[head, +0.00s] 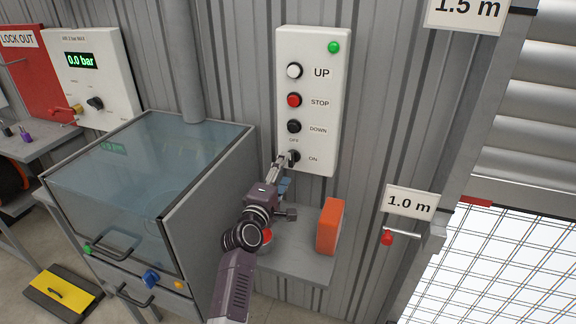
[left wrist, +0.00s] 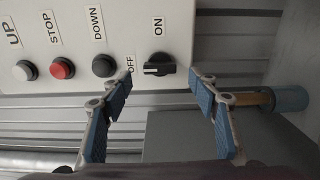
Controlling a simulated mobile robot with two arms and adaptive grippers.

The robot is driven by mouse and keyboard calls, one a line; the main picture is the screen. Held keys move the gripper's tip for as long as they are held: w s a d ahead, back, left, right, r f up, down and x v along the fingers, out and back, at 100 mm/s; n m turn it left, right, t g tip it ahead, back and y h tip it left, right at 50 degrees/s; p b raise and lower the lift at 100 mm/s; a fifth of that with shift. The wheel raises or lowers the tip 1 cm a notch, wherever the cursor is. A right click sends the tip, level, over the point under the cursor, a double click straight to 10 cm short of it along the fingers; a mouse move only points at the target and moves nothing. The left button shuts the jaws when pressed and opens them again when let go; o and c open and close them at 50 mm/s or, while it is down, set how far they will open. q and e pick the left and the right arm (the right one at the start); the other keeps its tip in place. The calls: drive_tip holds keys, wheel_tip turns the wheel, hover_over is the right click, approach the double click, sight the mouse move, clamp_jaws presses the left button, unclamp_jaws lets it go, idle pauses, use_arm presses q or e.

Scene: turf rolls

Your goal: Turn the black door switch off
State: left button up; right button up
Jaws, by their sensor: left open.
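The black door switch (head: 295,156) is the lowest control on the white panel (head: 338,120), with OFF above it and ON to its right. In the left wrist view the switch (left wrist: 158,66) has a raised bar with a white mark at its end toward the OFF label. My left gripper (head: 284,160) is in front of the switch in the head view. In the left wrist view this gripper (left wrist: 160,82) is open, its blue-padded fingers on either side of the switch, with nothing between them; contact does not show. My right gripper is out of view.
Above the switch are the black DOWN (head: 294,126), red STOP (head: 294,100) and white UP (head: 294,71) buttons. A grey shelf (head: 290,262) with an orange block (head: 330,226) is below the panel. A glass-topped cabinet (head: 150,165) stands left. A red-knobbed lever (head: 387,237) is right.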

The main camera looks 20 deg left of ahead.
use_arm(q)
drive_tip(key=s, duration=0.2)
drive_tip(key=shift+s, duration=0.3)
